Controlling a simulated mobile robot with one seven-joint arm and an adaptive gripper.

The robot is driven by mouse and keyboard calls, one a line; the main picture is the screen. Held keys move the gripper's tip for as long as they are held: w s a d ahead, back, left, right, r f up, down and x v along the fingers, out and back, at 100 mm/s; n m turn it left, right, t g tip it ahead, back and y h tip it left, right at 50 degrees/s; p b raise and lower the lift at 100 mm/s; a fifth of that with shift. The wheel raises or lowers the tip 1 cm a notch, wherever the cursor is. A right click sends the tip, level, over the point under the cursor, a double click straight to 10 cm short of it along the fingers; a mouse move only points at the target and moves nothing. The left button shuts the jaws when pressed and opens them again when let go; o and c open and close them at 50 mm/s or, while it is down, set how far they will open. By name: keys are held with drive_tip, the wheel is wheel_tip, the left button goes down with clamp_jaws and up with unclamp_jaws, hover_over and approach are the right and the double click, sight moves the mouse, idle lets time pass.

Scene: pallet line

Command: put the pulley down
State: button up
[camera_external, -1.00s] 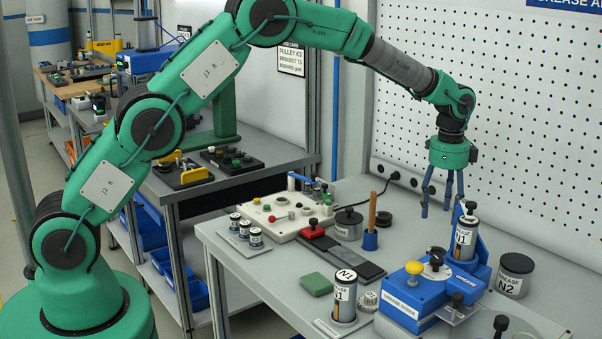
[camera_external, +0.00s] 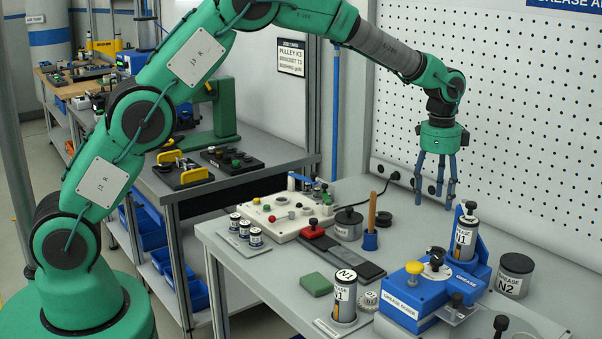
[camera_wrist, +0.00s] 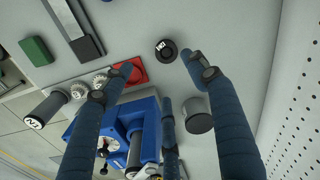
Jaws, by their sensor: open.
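The pulley is most likely the dark round part (camera_wrist: 166,49) with a small white label in the wrist view. It lies on the bare grey tabletop, beside a red square pad (camera_wrist: 135,73). I cannot pick it out in the external view. My gripper (camera_external: 436,192) points down above the back of the table, in front of the pegboard. Its three blue fingers are spread and empty. They also show in the wrist view (camera_wrist: 160,78), around and above the dark part and apart from it.
The blue grease station (camera_external: 425,293) with an upright N1 cylinder (camera_external: 466,238) stands below my gripper. The N2 can (camera_external: 514,275) is to its right. Another N1 can (camera_external: 344,297), a green block (camera_external: 316,284) and a wooden-handled tool (camera_external: 371,225) stand left. Bare tabletop surrounds the dark part.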

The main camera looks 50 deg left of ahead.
drive_tip(key=s+a+r+n+t, duration=0.1)
drive_tip(key=s+a+r+n, duration=0.1)
drive_tip(key=s+a+r, duration=0.45)
drive_tip(key=s+a+r+n+t, duration=0.1)
drive_tip(key=s+a+r+n, duration=0.15)
drive_tip(key=s+r, duration=0.65)
drive_tip(key=s+a+r+n+t, duration=0.1)
drive_tip(key=s+a+r+n, duration=0.1)
drive_tip(key=s+a+r, duration=0.45)
drive_tip(key=s+a+n+t, duration=0.1)
drive_tip(key=s+a+n, duration=0.2)
drive_tip(key=s, duration=1.2)
drive_tip(key=s+a+f+n+t, duration=0.1)
drive_tip(key=s+a+n, duration=0.2)
drive_tip(key=s, duration=1.3)
drive_tip(key=shift+f, duration=0.2)
